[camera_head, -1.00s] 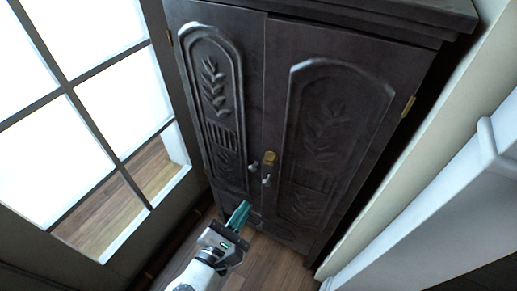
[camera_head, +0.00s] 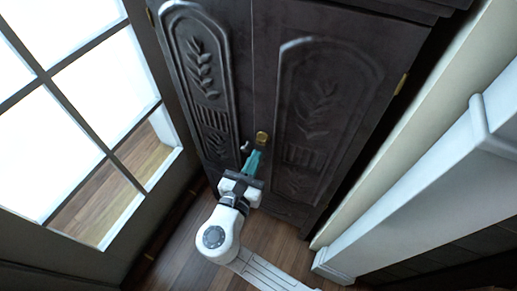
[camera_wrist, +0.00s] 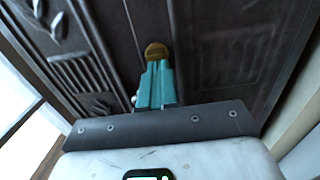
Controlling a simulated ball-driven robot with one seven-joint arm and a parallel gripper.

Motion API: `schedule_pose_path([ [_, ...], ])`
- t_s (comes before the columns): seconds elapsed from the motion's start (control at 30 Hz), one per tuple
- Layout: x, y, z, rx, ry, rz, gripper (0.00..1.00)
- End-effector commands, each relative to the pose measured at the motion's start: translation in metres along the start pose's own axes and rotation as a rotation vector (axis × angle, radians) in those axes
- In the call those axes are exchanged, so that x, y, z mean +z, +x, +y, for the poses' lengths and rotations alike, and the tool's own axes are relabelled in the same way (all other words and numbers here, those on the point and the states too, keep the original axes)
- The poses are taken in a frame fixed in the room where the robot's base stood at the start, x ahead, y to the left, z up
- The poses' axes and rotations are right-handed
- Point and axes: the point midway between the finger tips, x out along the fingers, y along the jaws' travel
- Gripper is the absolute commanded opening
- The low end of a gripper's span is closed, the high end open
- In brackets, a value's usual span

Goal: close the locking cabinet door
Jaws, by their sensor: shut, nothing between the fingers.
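The dark wooden locking cabinet (camera_head: 323,178) has two carved doors. The left door (camera_head: 232,75) and right door (camera_head: 266,70) meet near the middle, and both look closed or nearly closed; a small gap cannot be ruled out. A brass lock (camera_head: 262,138) sits at the seam and also shows in the wrist view (camera_wrist: 156,50). A small handle (camera_head: 244,147) is on the left door; the right one is hidden behind my gripper. My gripper (camera_head: 256,154), with teal fingers, is shut and empty, its tips just below the lock. Whether they touch the door is unclear.
A paned glass door or window (camera_head: 85,110) stands at the left. A pale wall and white trim (camera_head: 420,185) are close on the right. Wooden floor (camera_head: 180,235) is clear in front of the cabinet.

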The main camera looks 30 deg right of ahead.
Motion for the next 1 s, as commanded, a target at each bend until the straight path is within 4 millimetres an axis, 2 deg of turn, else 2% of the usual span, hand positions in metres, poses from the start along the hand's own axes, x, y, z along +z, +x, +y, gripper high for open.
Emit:
schedule_pose_path([
  [0.1, 0.0, 0.018, 0.0, -0.002, 0.001, 0.0, 0.0],
  [0.2, 0.0, 0.027, 0.001, 0.0, 0.001, 0.0, 0.0],
  [0.73, 0.0, 0.036, 0.001, -0.008, 0.001, 0.0, 0.0],
  [1.0, 0.0, 0.061, 0.006, -0.11, 0.002, 0.0, 0.0],
])
